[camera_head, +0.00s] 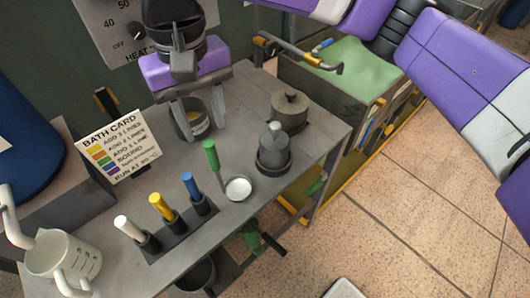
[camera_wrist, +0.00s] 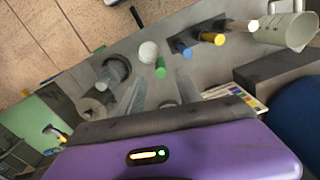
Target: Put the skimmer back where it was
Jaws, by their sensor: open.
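A tool with a green handle (camera_head: 210,155) and a round pale head (camera_head: 238,188) is at the middle of the grey bench; it is likely the skimmer. Its green handle also shows in the wrist view (camera_wrist: 160,67). My gripper (camera_head: 206,128) is open, pointing down above the bench behind the green handle, apart from it. In the wrist view nothing is between its fingers (camera_wrist: 160,90). A dark rack (camera_head: 176,235) holds a white handle (camera_head: 129,228), a yellow handle (camera_head: 161,207) and a blue handle (camera_head: 191,187) upright.
A grey pot with yellowish contents (camera_head: 192,124) stands behind my fingers, partly hidden. A lidded grey canister (camera_head: 274,152) and a round grey weight-like piece (camera_head: 289,110) stand right. A bath card (camera_head: 122,145) and a measuring jug (camera_head: 62,258) are left. The front right bench is clear.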

